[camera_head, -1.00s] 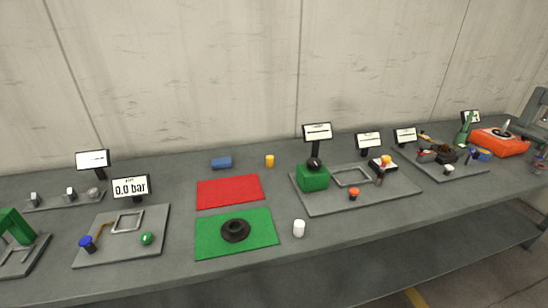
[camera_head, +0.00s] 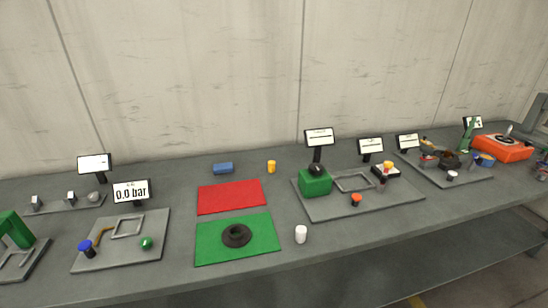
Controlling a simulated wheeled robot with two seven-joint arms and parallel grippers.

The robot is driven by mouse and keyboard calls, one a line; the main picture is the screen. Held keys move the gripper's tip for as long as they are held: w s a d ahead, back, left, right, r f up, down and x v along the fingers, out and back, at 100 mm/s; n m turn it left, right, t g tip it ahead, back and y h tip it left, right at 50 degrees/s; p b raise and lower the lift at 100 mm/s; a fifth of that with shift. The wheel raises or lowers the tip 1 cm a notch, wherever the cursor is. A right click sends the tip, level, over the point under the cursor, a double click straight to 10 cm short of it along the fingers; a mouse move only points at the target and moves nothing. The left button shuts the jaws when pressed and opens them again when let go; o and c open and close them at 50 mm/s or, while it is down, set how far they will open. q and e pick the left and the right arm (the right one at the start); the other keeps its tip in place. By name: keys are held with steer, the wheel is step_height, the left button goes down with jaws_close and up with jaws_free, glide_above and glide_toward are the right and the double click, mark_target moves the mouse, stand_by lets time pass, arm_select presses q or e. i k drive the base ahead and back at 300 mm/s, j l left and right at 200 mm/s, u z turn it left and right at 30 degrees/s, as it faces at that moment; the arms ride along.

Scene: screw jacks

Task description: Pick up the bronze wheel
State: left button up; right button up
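A dark round wheel-like piece with a raised hub (camera_head: 236,235) lies on the green mat (camera_head: 208,247), near its middle. It looks dark brown to black, and I cannot tell for sure that it is the bronze wheel. Another dark rounded piece (camera_head: 450,159) sits on the far right plate, too small to make out. Neither of my grippers is in view, and nothing touches the piece on the green mat.
A red mat (camera_head: 231,197) lies behind the green mat. Plates with fixtures flank the mats: one with a green box (camera_head: 315,182), one with a green ball (camera_head: 146,243). The table front edge is near.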

mark_target(448, 153)
steer(key=z, duration=1.3)
